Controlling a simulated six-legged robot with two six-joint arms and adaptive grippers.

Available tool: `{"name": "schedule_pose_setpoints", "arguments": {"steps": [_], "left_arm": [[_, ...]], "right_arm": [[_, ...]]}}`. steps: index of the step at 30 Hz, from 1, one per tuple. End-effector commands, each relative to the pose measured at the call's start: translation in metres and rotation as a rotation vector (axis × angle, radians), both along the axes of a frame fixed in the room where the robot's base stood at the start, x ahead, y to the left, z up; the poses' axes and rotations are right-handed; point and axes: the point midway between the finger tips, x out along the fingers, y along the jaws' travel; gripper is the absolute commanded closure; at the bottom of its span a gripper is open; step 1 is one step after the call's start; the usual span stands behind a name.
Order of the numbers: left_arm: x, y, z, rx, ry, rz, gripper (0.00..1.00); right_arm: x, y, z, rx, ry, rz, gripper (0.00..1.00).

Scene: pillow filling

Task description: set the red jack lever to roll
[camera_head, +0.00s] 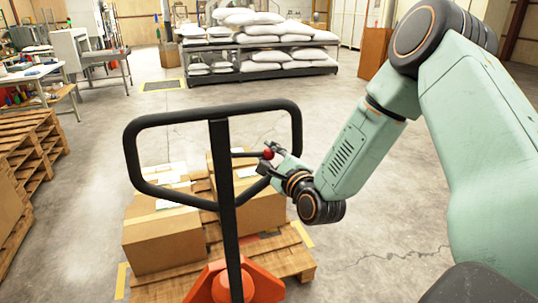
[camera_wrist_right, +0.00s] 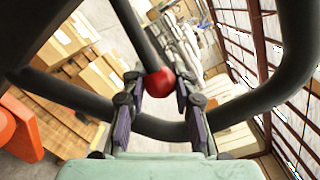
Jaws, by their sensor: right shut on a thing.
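The jack lever (camera_head: 244,154) is a thin dark rod that ends in a red ball knob (camera_head: 267,154). It sticks out to the right from the black post of the jack handle (camera_head: 222,160), inside its loop. My right gripper (camera_head: 269,158) reaches in from the right and is shut on the red knob. In the right wrist view, the red knob (camera_wrist_right: 160,82) sits between the two fingers of my right gripper (camera_wrist_right: 159,86), with the rod running up and left from it. No setting mark for the lever can be read. My left gripper is not in view.
The orange jack base (camera_head: 262,284) stands by a wooden pallet (camera_head: 292,260) with cardboard boxes (camera_head: 163,240). Stacked pallets (camera_head: 25,145) are at the left. A rack of white sacks (camera_head: 285,68) is at the back. Floor at the right is clear.

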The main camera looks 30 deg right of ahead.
Motion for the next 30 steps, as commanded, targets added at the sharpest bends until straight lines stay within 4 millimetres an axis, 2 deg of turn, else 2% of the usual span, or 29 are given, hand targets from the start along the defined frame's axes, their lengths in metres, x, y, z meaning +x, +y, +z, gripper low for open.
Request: {"name": "schedule_pose_setpoints", "arguments": {"steps": [10,19,29,30], "left_arm": [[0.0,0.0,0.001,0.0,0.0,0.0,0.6],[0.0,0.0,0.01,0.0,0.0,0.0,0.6],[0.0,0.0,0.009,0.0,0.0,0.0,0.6],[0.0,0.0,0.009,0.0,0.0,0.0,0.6]], "right_arm": [[0.0,0.001,0.002,-0.01,0.002,0.003,1.0],[0.0,0.0,0.017,-0.144,0.035,0.003,1.0],[0.0,0.0,0.017,-0.158,0.038,0.003,1.0],[0.0,0.0,0.017,-0.157,0.038,0.003,0.71]]}}
